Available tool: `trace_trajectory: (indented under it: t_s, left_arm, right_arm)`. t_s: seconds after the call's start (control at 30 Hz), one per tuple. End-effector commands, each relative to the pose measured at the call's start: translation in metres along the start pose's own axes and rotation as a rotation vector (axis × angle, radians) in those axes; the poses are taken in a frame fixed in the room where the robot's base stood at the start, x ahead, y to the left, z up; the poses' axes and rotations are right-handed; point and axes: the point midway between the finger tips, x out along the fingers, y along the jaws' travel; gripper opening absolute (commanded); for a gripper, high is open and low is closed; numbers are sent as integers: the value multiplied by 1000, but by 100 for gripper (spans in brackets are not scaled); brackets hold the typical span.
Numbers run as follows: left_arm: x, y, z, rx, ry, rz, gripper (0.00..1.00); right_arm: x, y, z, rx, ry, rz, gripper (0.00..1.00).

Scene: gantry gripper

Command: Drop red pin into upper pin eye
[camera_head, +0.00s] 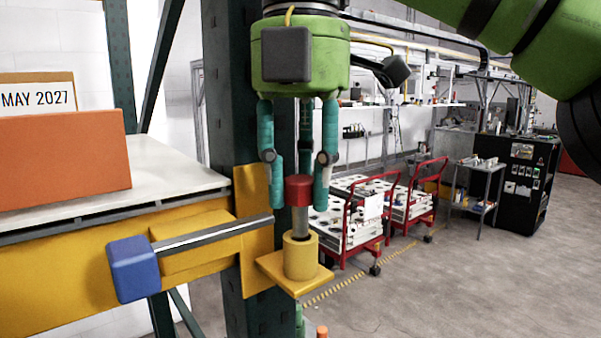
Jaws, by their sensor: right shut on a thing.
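The red pin (299,190) has a red head and a grey metal shaft, and stands upright. My right gripper (298,197), a green body with teal fingers, hangs above with its fingers shut around the red head. The upper pin eye (300,260) is a yellow collar on a yellow plate fixed to the dark green post. The shaft's lower end is at the collar's mouth; I cannot tell how far inside it is. My left gripper is not in view.
A blue-ended metal bar (134,268) sticks out left of the eye, in front of the yellow beam (60,308). An orange box (64,160) sits on the white shelf (160,165). Red carts (363,215) stand behind on open floor. A small orange tip shows below the eye.

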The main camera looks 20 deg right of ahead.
Motion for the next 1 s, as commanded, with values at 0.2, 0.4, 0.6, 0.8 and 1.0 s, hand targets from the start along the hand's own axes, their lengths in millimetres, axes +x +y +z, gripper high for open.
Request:
trace_trajectory:
  t_s: [0.2, 0.4, 0.6, 0.8, 1.0]
  left_arm:
    - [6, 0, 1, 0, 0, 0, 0]
    - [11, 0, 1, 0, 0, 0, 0]
    - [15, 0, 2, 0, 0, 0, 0]
    - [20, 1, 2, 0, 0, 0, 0]
    - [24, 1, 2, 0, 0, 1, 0]
  right_arm:
    - [7, 0, 0, 0, 0, 0, 0]
    - [12, 0, 0, 0, 0, 0, 0]
    - [17, 0, 0, 0, 0, 0, 0]
    - [22, 0, 0, 0, 1, 0, 0]
    - [27, 0, 0, 0, 1, 0, 0]
